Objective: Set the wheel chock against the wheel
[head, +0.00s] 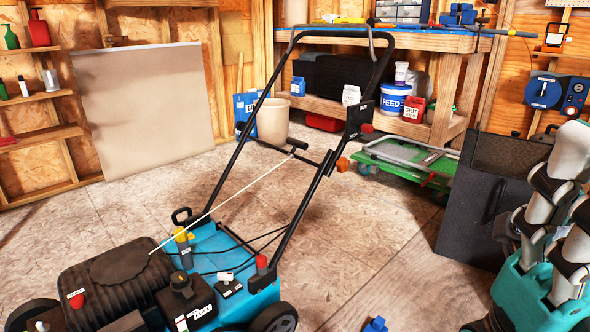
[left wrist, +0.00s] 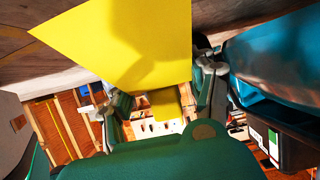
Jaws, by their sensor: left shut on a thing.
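The yellow wedge-shaped wheel chock (left wrist: 130,45) shows large in the left wrist view, with a sharp edge pointing left. My left gripper (left wrist: 165,85) is shut on it, with a finger on each side. The blue mower (head: 262,283) stands on the floor at the lower left of the head view, and a glossy blue surface (left wrist: 280,60) fills the right of the wrist view. One mower wheel (head: 275,318) shows at the bottom edge and another (head: 30,312) at lower left. The chock and my left gripper do not show in the head view. I cannot tell whether the chock touches a wheel.
A green trolley (head: 400,165) and a dark panel (head: 480,200) stand right of the mower. A workbench (head: 390,40) holds tools at the back. The mower's black handle (head: 325,150) rises mid-view. A small blue object (head: 375,324) shows at the bottom edge. Floor between is clear.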

